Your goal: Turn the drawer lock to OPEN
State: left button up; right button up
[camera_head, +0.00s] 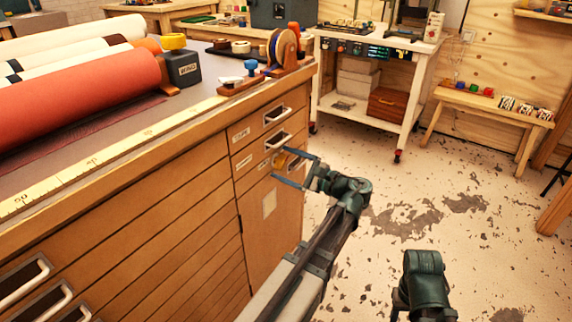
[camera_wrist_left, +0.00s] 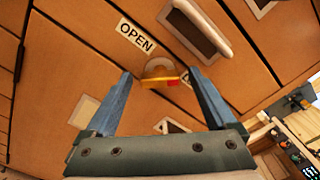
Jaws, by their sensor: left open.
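The drawer lock (camera_head: 279,160) is a small brass piece on the wooden cabinet's front, below the drawer handles. In the left wrist view the lock (camera_wrist_left: 160,70) shows a round brass base and a yellow bar with a red end. A white OPEN label (camera_wrist_left: 136,36) sits beside it, and the red end points away from that label, toward another label mostly hidden by a finger. My left gripper (camera_head: 283,166) is open; its fingers (camera_wrist_left: 160,76) stand on both sides of the lock with gaps, and I cannot tell the depth between them.
The wooden cabinet (camera_head: 140,225) fills the left, with drawer handles (camera_head: 277,114) close above the lock. Rolls (camera_head: 80,95) lie on its top. A white cart (camera_head: 366,110) and a bench (camera_head: 495,108) stand farther back. The floor right of the cabinet is open.

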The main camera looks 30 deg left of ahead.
pick_arm(q)
jog(key=c, duration=1.4)
jog(key=shift+n, duration=0.3)
jog(key=n, duration=0.8)
jog(key=shift+f+n, duration=0.1)
jog(key=shift+n, duration=0.2)
jog(key=n, duration=0.4)
jog(key=shift+n, duration=2.2)
jog(key=shift+f+n, duration=0.1)
jog(key=shift+n, duration=0.2)
